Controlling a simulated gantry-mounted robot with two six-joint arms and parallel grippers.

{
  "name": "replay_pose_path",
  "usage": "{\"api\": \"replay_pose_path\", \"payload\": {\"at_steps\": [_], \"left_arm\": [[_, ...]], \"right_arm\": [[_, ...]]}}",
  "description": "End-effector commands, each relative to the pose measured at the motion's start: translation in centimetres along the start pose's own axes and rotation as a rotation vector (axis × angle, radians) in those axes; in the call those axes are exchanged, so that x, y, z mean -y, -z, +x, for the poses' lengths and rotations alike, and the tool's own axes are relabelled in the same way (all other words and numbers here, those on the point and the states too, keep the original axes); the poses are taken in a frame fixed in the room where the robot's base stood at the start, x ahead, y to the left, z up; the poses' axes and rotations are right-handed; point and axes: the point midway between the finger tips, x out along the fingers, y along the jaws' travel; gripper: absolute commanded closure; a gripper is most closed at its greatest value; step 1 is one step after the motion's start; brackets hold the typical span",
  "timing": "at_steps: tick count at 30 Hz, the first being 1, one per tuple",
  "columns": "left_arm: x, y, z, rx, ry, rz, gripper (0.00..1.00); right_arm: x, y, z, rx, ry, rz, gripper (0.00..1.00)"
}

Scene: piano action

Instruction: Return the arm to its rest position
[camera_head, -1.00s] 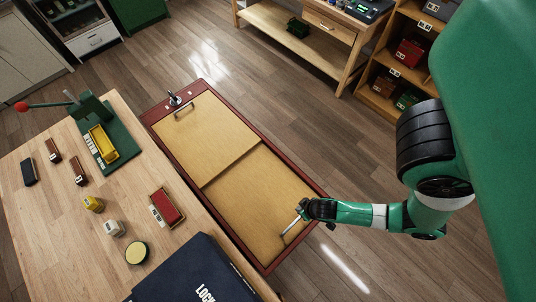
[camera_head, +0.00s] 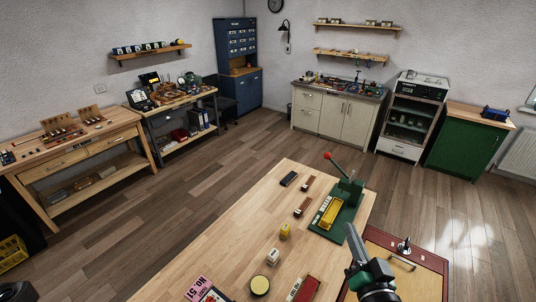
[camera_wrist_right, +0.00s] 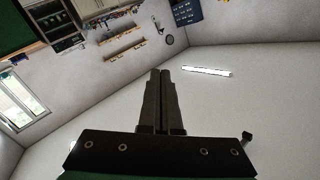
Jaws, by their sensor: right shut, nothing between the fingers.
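My right gripper (camera_head: 352,240) is at the lower right of the head view, pointing up with its fingers together and nothing between them. It appears in front of the workbench's right edge and the red-framed board. In the right wrist view its two dark fingers (camera_wrist_right: 161,100) lie against each other, facing the wall and ceiling, with nothing near the tips. Only a short green and black part of my right arm (camera_head: 372,280) shows below it. My left gripper is not identifiable in either view.
The wooden workbench (camera_head: 240,235) holds a green lever press (camera_head: 345,195), small blocks, a round tin (camera_head: 260,285) and a red box (camera_head: 305,289). The red-framed board (camera_head: 425,283) is right of it. Open floor (camera_head: 185,205) lies to the left.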

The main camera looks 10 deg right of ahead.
Motion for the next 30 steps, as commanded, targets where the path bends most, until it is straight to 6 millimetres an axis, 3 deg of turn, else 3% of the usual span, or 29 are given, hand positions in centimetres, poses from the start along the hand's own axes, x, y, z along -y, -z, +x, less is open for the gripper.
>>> {"api": "replay_pose_path", "payload": {"at_steps": [1, 5, 9, 13, 16, 18, 30], "left_arm": [[0.0, 0.5, 0.6, 0.0, 0.0, 0.0, 0.16], [0.0, 1.1, 1.2, 0.0, 0.0, 0.0, 0.16], [0.0, 1.6, 1.8, 0.0, 0.0, 0.0, 0.16], [0.0, 1.9, 2.1, 0.0, 0.0, 0.0, 0.16], [0.0, 1.8, 1.9, 0.0, 0.0, 0.0, 0.16], [0.0, 1.8, 1.9, 0.0, 0.0, 0.0, 0.16], [0.0, 1.8, 2.0, 0.0, 0.0, 0.0, 0.16]], "right_arm": [[2.9, 4.3, 0.0, -0.07, 0.051, -0.006, 1.0], [9.3, 13.9, -1.7, -0.25, 0.177, -0.03, 1.0], [15.4, 23.8, -6.1, -0.461, 0.303, -0.073, 1.0], [19.4, 30.9, -11.8, -0.657, 0.392, -0.133, 1.0], [20.7, 33.6, -15.8, -0.779, 0.42, -0.208, 1.0], [20.9, 33.6, -17.1, -0.818, 0.406, -0.301, 1.0], [20.8, 33.4, -16.7, -0.821, 0.375, -0.369, 1.0]]}}
